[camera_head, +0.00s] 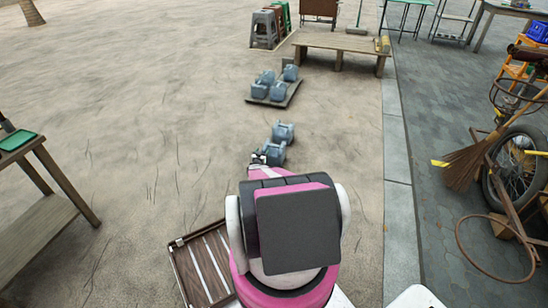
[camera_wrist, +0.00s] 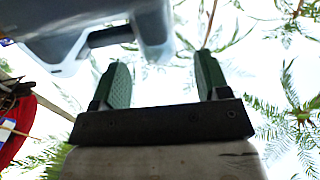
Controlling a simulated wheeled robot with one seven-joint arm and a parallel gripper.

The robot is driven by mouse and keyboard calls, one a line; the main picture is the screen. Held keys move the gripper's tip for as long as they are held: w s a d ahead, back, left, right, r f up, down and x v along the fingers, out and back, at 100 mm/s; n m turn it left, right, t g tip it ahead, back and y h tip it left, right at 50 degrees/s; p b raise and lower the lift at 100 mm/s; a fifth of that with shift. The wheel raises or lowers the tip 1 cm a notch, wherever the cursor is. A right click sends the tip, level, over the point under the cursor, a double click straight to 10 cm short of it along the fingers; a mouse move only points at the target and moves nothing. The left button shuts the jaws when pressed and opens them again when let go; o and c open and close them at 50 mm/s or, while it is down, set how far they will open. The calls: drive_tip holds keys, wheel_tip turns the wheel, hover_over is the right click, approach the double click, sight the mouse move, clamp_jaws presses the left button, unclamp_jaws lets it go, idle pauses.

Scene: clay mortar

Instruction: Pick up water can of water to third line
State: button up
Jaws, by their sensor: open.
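Two grey-blue water cans stand on the sand ahead of my arm in the head view, a nearer one (camera_head: 273,153) and one just behind it (camera_head: 284,132). My gripper (camera_head: 258,158) is at the left side of the nearer can. In the wrist view my gripper (camera_wrist: 162,58) is open, its two green-padded fingers apart with nothing between them. A grey can (camera_wrist: 75,25) with a dark handle bar (camera_wrist: 111,37) fills the upper left, beyond the fingertips. The handle does not appear gripped. Any level lines on the can cannot be made out.
A low pallet (camera_head: 290,95) with several more cans lies farther back. A wooden bench (camera_head: 338,42) stands behind it. A wooden tray (camera_head: 204,262) is beside my base, a table (camera_head: 40,215) at left. A broom (camera_head: 464,163) and wheel (camera_head: 520,160) are right. Open sand lies left.

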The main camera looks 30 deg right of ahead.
sight(264, 147)
drive_tip(key=x, duration=0.5)
drive_tip(key=shift+f, duration=0.15)
clamp_jaws()
drive_tip(key=shift+r, duration=0.3)
